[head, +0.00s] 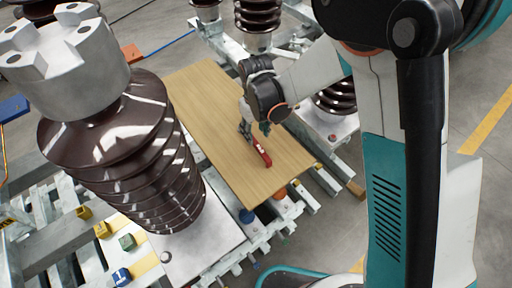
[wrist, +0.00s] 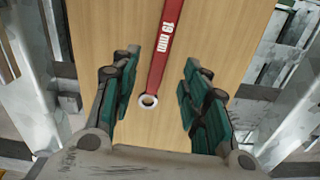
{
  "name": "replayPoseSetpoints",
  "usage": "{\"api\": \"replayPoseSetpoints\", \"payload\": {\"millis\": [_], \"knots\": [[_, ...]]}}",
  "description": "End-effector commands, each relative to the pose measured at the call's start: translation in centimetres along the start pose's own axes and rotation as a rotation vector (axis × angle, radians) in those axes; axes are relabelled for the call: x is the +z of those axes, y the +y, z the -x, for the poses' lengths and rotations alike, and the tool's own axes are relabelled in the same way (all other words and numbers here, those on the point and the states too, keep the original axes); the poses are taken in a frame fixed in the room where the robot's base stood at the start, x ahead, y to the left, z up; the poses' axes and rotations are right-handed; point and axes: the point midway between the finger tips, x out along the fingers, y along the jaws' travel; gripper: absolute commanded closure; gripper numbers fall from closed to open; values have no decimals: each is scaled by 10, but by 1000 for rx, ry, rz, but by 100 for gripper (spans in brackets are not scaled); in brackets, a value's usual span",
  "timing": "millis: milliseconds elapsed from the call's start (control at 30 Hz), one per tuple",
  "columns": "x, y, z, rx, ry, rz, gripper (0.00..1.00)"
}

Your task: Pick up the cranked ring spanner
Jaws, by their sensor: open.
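The cranked ring spanner (wrist: 166,50) has a red handle marked "19 mm" and lies on a wooden board (wrist: 230,40). In the wrist view one small silver ring end (wrist: 148,101) shows, and the handle runs up out of the frame, so its far end is hidden. In the head view the spanner (head: 262,152) shows as a short red bar beside my gripper (head: 254,130). In the wrist view my gripper (wrist: 155,95) is open, with its teal finger pads on either side of the ring end, apart from it.
A large brown ribbed insulator with a grey metal cap (head: 120,140) stands left of the board. More brown insulators (head: 258,14) stand behind it. Metal frame beams run under and around the board (head: 250,190). The board is otherwise bare.

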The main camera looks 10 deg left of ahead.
Motion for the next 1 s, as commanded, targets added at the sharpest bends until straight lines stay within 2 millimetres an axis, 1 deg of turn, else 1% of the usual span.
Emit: {"api": "replayPoseSetpoints", "payload": {"millis": [33,100,267,367,633,733,900,933,967,1000], "knots": [[0,0,-9,0,0,0,58],[0,0,-15,0,0,0,58],[0,0,-21,0,0,0,58],[0,0,-29,0,0,-1,58],[2,0,-67,0,0,-1,58],[2,0,-72,0,0,-1,58],[2,0,-71,0,0,-1,58],[2,0,-71,0,0,-1,61],[2,0,-71,0,0,-1,67],[2,0,-71,0,0,-1,76]]}}
